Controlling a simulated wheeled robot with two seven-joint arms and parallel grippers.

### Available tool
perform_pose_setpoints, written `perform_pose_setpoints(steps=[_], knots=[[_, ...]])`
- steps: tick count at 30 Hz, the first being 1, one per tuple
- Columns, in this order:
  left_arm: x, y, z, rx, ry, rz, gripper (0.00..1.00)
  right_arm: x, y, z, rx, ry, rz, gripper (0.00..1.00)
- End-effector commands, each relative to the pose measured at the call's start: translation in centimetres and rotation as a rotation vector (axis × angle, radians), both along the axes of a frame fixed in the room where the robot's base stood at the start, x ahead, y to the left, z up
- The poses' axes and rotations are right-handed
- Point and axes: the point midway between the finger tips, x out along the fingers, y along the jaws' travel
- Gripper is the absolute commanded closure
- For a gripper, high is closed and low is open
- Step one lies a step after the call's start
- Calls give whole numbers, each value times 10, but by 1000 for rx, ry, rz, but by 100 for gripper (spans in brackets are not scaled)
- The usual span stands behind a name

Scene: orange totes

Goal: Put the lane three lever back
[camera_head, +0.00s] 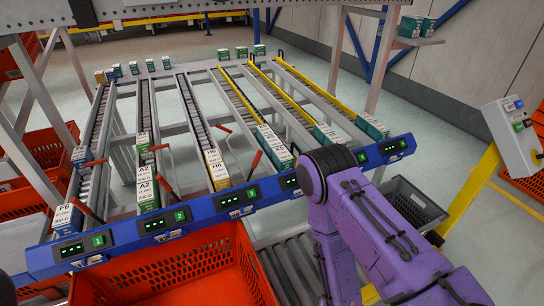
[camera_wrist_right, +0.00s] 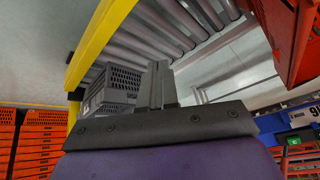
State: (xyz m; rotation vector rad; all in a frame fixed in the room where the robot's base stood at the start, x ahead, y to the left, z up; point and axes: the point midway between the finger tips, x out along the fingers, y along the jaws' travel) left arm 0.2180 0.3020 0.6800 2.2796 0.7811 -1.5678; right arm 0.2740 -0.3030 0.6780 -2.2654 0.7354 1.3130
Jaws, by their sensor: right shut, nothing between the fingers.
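In the head view, the lane three panel (camera_head: 236,199) is on the blue front rail, with a green 3 beside its display. A red lever (camera_head: 254,164) stands tilted just above it, right of the H6 boxes (camera_head: 217,169); I take it as the lane three lever. Another red lever (camera_head: 222,128) is farther back along the lane. My right arm covers the rail right of lane three, and its gripper is hidden there. In the right wrist view my right gripper (camera_wrist_right: 160,70) is shut and empty, with no lever near its fingers. My left gripper is not in view.
Other red levers stand at lane two (camera_head: 165,184) and lane one (camera_head: 86,210). An orange tote (camera_head: 185,275) is below the rail. A grey crate (camera_head: 410,205) is at right, also in the wrist view (camera_wrist_right: 112,88). A yellow post (camera_head: 470,195) carries a button box (camera_head: 515,125).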

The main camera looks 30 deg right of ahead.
Motion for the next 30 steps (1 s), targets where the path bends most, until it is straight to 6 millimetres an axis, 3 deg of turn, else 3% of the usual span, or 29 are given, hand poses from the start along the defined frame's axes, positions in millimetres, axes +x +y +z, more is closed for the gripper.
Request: perform_pose_setpoints(steps=[1, 2, 3, 5, 6, 7, 9, 10, 12, 15, 18, 30], knots=[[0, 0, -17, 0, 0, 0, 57, 45, -5, -13, 62, -139, -50, 100], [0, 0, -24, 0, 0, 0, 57, 76, -9, -15, 116, -236, -83, 100], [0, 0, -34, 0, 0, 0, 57, 121, -15, -12, 203, -378, -125, 100], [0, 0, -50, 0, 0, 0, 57, 189, -30, 3, 366, -596, -171, 100], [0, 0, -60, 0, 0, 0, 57, 231, -41, 21, 492, -732, -183, 100], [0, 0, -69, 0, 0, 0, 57, 260, -51, 38, 595, -825, -181, 100], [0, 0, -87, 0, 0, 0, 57, 311, -76, 83, 845, -983, -139, 100], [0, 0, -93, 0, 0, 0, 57, 324, -85, 101, 944, -1018, -113, 100], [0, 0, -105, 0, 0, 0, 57, 344, -105, 139, 1138, -1046, -44, 100], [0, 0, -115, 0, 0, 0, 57, 351, -125, 175, 1321, -1004, 30, 100], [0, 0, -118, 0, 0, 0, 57, 351, -135, 193, 1409, -951, 65, 100], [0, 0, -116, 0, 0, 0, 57, 352, -135, 200, 1437, -922, 73, 100]])
